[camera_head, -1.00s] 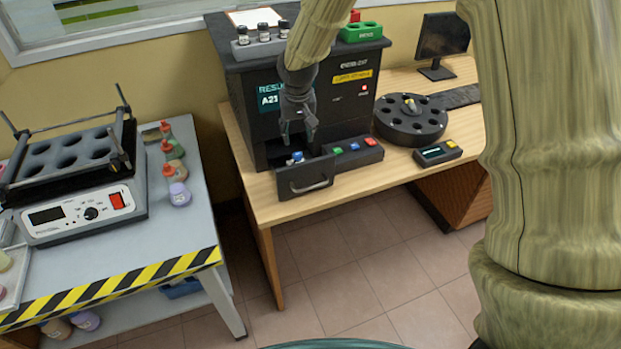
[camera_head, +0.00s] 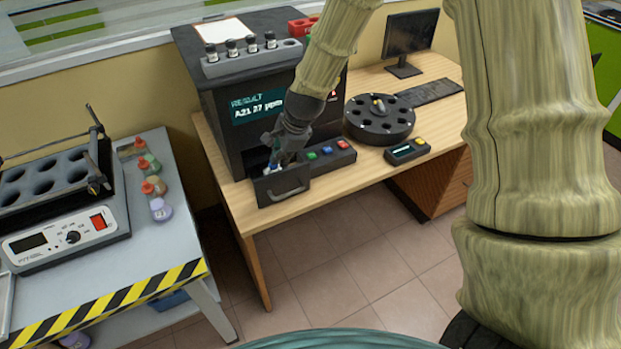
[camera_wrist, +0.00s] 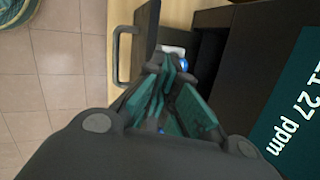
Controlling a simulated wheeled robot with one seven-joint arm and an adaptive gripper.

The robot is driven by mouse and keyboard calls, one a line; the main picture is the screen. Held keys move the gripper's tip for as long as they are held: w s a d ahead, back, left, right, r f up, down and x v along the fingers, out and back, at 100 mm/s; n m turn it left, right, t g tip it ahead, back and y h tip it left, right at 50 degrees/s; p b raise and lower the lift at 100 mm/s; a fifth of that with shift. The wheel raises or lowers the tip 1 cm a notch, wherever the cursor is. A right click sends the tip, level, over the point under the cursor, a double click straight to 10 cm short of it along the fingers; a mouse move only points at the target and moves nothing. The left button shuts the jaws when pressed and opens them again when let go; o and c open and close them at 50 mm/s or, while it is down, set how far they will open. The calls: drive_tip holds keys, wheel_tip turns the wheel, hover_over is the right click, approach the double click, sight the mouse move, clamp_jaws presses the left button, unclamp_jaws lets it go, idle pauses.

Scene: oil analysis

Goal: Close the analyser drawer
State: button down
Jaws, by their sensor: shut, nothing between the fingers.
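The black analyser (camera_head: 222,98) stands on the wooden bench, its screen reading "A21 27 ppm". Its drawer (camera_head: 284,186) is pulled out at the lower front, with a grey bar handle facing outward. My gripper (camera_head: 276,163) is low over the drawer, just behind its front panel; whether it touches is unclear. In the wrist view the drawer front with its handle (camera_wrist: 122,55) lies left of my fingertips (camera_wrist: 172,72). The fingers are shut and empty. A small blue-topped item (camera_wrist: 184,62) shows in the drawer beyond the fingertips, partly hidden.
A button box (camera_head: 328,156) sits right of the drawer. A round black carousel (camera_head: 380,133) and a small display unit (camera_head: 408,152) stand further right. A grey table (camera_head: 160,250) with a heating block and several bottles is at left. Tiled floor lies clear in front.

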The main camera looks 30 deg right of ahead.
drive_tip(key=s+d+f+m+g+h+p, duration=0.1)
drive_tip(key=s+d+m+p, duration=0.1)
drive_tip(key=s+d+m, duration=0.45)
drive_tip(key=s+d+f+m+h+p, duration=0.1)
drive_tip(key=s+m+p, duration=0.15)
drive_tip(key=m, duration=0.75)
drive_tip(key=w+f+p, duration=0.1)
drive_tip(key=w+f, duration=0.1)
drive_tip(key=f, duration=0.1)
drive_tip(key=w+f+p, duration=0.1)
drive_tip(key=f, duration=0.2)
drive_tip(key=w+f+p, duration=0.1)
drive_tip(key=w+f, duration=0.1)
drive_tip(key=f, duration=0.1)
drive_tip(key=shift+w+f, duration=0.45)
drive_tip(key=shift+w, duration=0.05)
